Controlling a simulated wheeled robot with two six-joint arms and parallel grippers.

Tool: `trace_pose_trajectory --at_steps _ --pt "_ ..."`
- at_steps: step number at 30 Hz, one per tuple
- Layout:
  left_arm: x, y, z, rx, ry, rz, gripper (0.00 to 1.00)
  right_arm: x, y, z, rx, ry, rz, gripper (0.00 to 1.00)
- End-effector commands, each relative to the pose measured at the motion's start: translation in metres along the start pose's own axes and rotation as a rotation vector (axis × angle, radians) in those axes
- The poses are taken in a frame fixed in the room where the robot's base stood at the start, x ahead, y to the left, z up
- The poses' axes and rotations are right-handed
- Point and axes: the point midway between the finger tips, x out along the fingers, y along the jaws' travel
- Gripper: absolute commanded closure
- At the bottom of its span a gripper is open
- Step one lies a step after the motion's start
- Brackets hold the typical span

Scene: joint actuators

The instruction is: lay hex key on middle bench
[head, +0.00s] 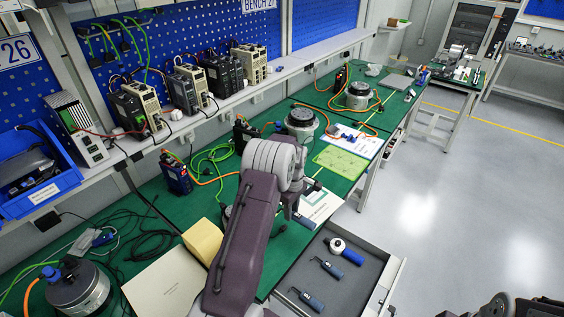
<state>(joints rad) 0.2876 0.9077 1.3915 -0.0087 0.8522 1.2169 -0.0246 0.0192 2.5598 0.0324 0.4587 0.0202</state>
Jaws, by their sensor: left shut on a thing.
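My left arm reaches up from the bottom middle, and its wrist bends down over the green middle bench (222,162). My left gripper (292,210) is small and dark, partly hidden by my own wrist, near the bench's front edge above an open drawer. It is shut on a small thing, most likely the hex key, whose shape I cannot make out. No hex key shows clearly elsewhere. My right gripper is not in view.
The open grey drawer (375,262) holds several blue-handled tools (345,250). Drive units (222,75) stand on the shelf behind.

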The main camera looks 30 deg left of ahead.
Motion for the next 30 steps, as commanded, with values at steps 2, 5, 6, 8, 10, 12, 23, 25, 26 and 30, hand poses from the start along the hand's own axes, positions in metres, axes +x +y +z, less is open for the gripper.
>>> trace_pose_trajectory --at_steps 2,5,6,8,10,12,23,25,26,30 --pt "0.004 -0.006 -0.004 -0.002 -0.001 -0.003 1.0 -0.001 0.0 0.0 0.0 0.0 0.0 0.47" --pt "0.016 -0.024 -0.019 -0.006 -0.002 -0.006 1.0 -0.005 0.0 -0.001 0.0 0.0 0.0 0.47" --pt "0.023 -0.032 -0.027 -0.006 -0.003 -0.006 1.0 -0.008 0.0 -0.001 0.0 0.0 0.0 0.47" --pt "0.033 -0.045 -0.038 -0.006 -0.003 -0.005 1.0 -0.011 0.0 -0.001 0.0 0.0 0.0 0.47" --pt "0.045 -0.059 -0.05 -0.006 -0.003 -0.005 1.0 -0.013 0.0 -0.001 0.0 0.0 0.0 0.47" --pt "0.055 -0.071 -0.061 -0.004 -0.002 -0.004 1.0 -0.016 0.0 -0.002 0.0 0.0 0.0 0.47" --pt "0.08 -0.088 -0.076 0.002 -0.002 -0.003 1.0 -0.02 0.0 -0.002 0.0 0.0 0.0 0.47" --pt "0.094 -0.088 -0.075 0.002 -0.002 -0.004 1.0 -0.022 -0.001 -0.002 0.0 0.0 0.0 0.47" --pt "0.099 -0.087 -0.076 0.002 -0.002 -0.003 1.0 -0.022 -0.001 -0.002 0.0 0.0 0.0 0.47" --pt "0.111 -0.086 -0.076 0.002 0.0 0.0 1.0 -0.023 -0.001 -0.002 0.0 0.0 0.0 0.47"
